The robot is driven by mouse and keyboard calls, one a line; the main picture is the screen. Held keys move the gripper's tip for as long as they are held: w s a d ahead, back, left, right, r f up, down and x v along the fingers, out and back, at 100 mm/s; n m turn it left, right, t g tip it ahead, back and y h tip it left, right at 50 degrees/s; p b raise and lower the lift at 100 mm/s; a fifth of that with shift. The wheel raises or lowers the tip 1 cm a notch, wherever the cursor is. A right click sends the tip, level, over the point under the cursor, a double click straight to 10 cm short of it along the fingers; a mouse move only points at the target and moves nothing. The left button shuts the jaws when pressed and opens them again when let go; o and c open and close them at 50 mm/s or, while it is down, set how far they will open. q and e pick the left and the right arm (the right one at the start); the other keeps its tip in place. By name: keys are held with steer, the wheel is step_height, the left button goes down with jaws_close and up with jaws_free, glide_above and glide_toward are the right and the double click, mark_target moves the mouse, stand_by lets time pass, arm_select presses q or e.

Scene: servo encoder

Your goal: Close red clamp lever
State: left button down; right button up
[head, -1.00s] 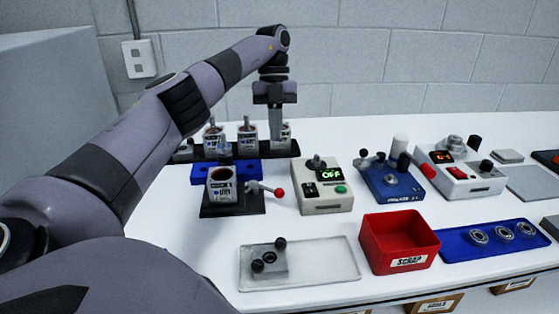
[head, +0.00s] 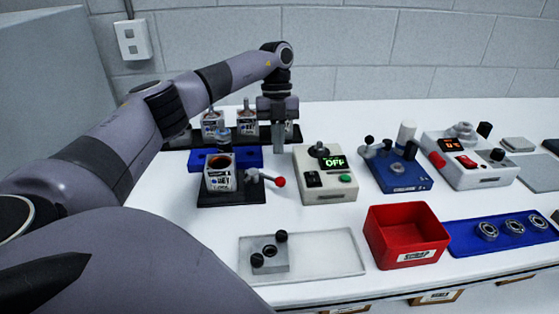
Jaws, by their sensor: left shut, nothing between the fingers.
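The red clamp lever (head: 280,182) is a grey arm with a red ball at its tip. It sticks out to the right from a black base (head: 232,200) that holds a white and dark servo unit (head: 219,173). My left gripper (head: 278,151) points down, shut and empty. In the picture it is just above the lever's ball, between the clamp base and the beige OFF box; no contact shows. My right gripper is not in view.
A beige box reading OFF (head: 325,174) stands right of the lever. A blue block (head: 182,161) and a black rack (head: 245,136) of servo units are behind the clamp. A clear tray (head: 335,258) and a red scrap bin (head: 405,228) lie in front.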

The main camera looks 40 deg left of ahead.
mark_target(267, 177)
arm_select(q)
steer(key=shift+x, duration=0.95)
steer(key=shift+s+d, duration=0.7)
steer(key=shift+d, duration=0.15)
steer(key=shift+s+d+f+p, duration=0.25)
steer(key=shift+s+d+p, duration=0.15)
steer(key=shift+s+d, duration=0.15)
